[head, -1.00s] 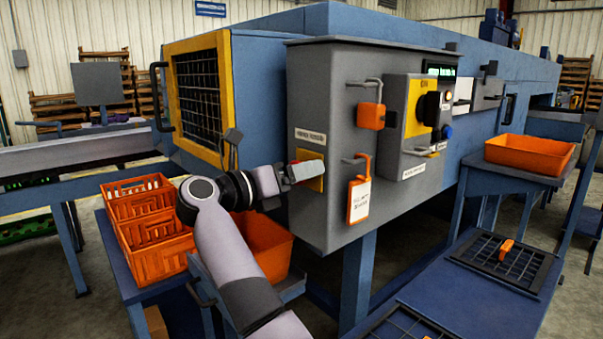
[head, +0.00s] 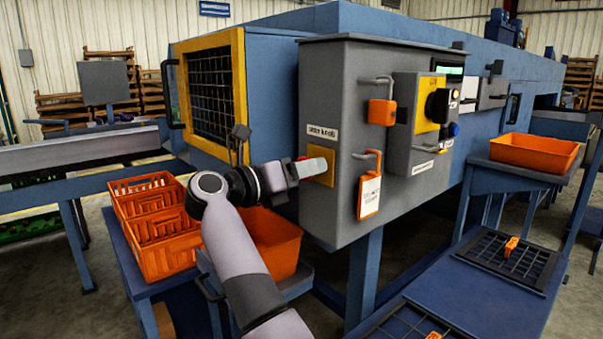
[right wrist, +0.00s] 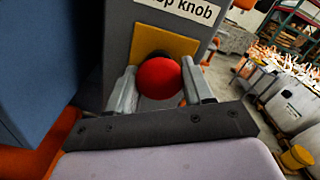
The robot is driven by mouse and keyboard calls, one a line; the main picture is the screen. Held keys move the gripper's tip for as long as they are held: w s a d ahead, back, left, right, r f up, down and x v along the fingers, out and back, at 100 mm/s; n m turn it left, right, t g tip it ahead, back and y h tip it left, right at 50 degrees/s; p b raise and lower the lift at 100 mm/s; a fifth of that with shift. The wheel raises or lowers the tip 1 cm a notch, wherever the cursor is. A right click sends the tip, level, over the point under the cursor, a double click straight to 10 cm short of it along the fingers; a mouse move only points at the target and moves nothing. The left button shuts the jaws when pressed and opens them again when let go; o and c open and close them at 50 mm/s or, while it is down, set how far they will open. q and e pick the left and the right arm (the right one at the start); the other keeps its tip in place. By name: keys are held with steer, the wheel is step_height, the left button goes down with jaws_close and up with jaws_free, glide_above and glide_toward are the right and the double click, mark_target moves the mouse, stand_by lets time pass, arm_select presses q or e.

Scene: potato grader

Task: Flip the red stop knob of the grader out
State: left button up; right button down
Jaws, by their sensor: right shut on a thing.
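The red stop knob (right wrist: 159,78) sits in front of a yellow plate (right wrist: 165,43) on the grey control box, under a label ending in "op knob". In the head view the knob is mostly hidden by my gripper, and the yellow plate (head: 329,169) shows around the fingers. My right gripper (right wrist: 159,88) has one finger on each side of the knob and is shut on it. In the head view my right gripper (head: 308,168) reaches the plate from the left. My left gripper is not in view.
The grey box (head: 330,90) also carries an orange padlock (head: 381,112), a hanging orange-edged tag (head: 369,197) and a black rotary switch (head: 437,105). Orange crates (head: 160,230) stand at the lower left. An orange tray (head: 535,152) stands at the right.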

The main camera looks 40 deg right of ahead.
steer(key=shift+a+f, duration=0.1)
steer(key=shift+a, duration=0.1)
steer(key=c, duration=0.5)
jaws_free()
steer(key=shift+c, duration=0.2)
steer(key=shift+o, duration=0.4)
steer(key=shift+a, duration=0.15)
